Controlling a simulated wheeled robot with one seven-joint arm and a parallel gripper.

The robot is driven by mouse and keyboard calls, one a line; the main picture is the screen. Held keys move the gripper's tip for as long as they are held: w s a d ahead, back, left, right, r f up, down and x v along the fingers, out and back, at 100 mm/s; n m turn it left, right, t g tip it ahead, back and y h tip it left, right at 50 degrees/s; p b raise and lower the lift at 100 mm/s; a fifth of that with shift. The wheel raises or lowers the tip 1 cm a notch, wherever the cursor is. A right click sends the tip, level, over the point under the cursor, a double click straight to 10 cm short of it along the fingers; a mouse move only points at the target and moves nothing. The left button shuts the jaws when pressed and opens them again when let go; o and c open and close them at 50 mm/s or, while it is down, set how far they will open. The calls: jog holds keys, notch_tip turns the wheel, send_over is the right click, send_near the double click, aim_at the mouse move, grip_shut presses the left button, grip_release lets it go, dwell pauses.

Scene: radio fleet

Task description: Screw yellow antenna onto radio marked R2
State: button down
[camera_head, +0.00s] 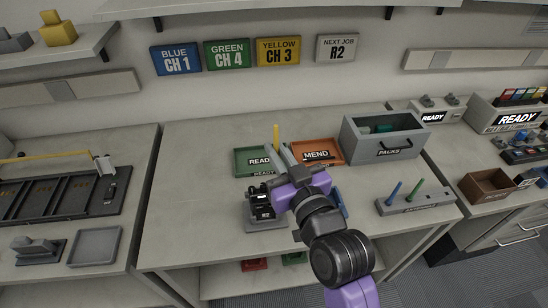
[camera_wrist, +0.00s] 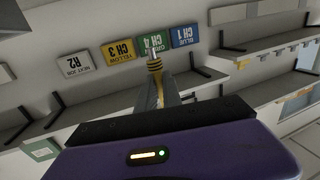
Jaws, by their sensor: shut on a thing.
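A yellow antenna (camera_head: 276,136) stands roughly upright between my gripper's fingertips (camera_head: 284,156) above the trays. In the wrist view, my gripper's fingers (camera_wrist: 158,90) are shut on the antenna (camera_wrist: 154,66), whose ringed yellow part and small pale tip show beyond them. A black radio (camera_head: 261,207) stands in a grey cradle (camera_head: 265,226) on the middle bench, left of and nearer than the fingertips. The antenna is apart from this radio. The radio's label is too small to read, and my wrist partly covers its right side.
A green READY tray (camera_head: 241,160) and an orange MEND tray (camera_head: 327,145) lie behind. A grey PACKS bin (camera_head: 383,152) is at back right. A grey rack (camera_head: 425,203) holds blue and green antennas. A wall sign (camera_head: 337,48) reads NEXT JOB R2. The bench's left front is clear.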

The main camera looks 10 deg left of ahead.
jog(key=shift+w+d, duration=0.1)
jog(key=shift+d, duration=0.1)
jog(key=shift+f, duration=0.2)
jog(key=shift+a+f+b, duration=0.15)
jog(key=shift+f+b, duration=2.45)
jog(key=shift+f, duration=0.15)
jog(key=shift+f+b, duration=1.25)
jog(key=shift+f, duration=0.05)
jog(key=c, duration=1.4)
grip_release()
jog(key=shift+c, duration=0.2)
jog(key=b+v, duration=0.1)
jog(key=v, duration=0.7)
